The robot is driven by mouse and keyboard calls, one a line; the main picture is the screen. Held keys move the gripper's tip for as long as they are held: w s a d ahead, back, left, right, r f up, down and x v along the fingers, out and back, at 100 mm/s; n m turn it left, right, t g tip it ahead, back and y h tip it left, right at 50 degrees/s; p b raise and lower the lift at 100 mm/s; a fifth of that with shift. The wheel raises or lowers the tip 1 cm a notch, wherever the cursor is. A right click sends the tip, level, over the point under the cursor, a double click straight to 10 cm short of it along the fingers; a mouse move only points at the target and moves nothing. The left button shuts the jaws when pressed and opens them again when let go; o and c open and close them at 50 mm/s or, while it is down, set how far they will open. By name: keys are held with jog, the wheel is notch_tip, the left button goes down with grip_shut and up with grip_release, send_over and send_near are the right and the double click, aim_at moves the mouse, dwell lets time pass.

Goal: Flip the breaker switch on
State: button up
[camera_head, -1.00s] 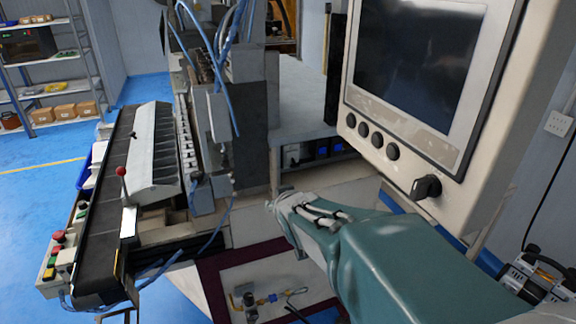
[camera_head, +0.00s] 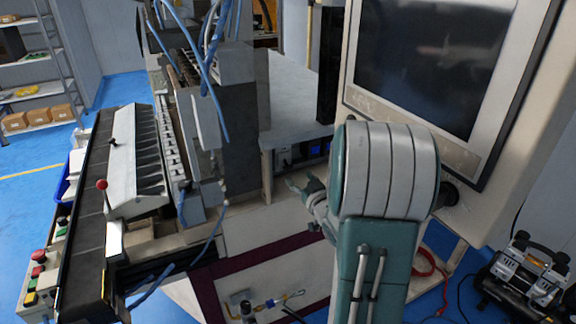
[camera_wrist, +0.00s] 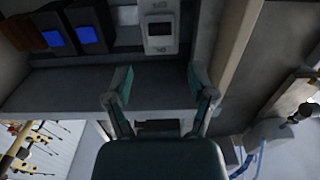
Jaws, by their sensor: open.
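A light-grey module with a dark window (camera_wrist: 160,30), which looks like the breaker, sits at the top centre of the wrist view. I cannot tell its switch position. Two black modules with blue faces (camera_wrist: 72,35) stand to its left in the same recess. In the head view the recess (camera_head: 302,153) under the machine's grey top is small and partly hidden by my arm. My gripper (camera_head: 301,184) is just below and in front of that opening. In the wrist view my gripper (camera_wrist: 160,80) has its two fingers apart, with nothing between them, and the module lies beyond the fingertips.
A large screen panel (camera_head: 430,70) hangs at the right, close to my arm. The coil winder's conveyor (camera_head: 85,240) and blue hoses (camera_head: 205,70) are at the left. A vertical beige edge (camera_wrist: 238,50) borders the recess on the right in the wrist view. A compressor (camera_head: 525,275) stands at lower right.

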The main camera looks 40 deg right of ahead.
aim_at(286, 163)
jog(key=x, duration=0.7)
jog(key=shift+w, duration=0.25)
jog(key=c, duration=0.9)
